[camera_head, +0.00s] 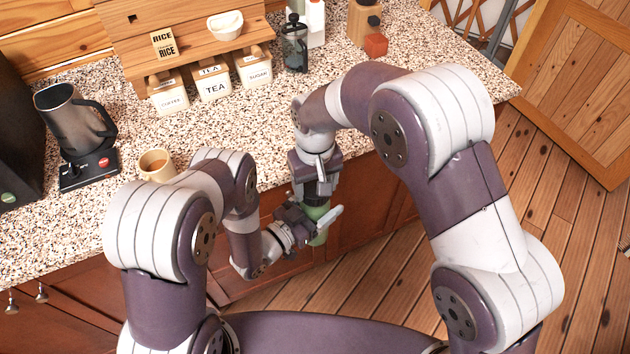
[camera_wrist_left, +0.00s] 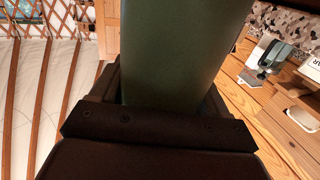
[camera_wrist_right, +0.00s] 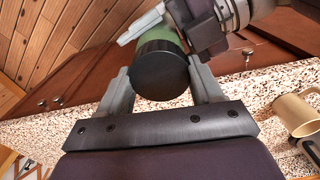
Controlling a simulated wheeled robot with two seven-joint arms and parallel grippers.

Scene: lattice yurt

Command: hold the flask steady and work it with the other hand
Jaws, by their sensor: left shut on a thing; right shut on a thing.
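The flask is green (camera_head: 318,213) with a black round cap, held in front of the counter edge. My left gripper (camera_head: 312,225) is shut on its green body, which fills the middle of the left wrist view (camera_wrist_left: 175,55). My right gripper (camera_head: 314,195) comes from above and is shut on the cap end. In the right wrist view the black cap (camera_wrist_right: 160,72) sits between the right fingers, with the green body (camera_wrist_right: 168,38) behind it. In the head view the cap is mostly hidden by the right gripper.
The speckled counter (camera_head: 230,125) runs behind my arms. Wooden floor (camera_head: 560,230) lies open at right.

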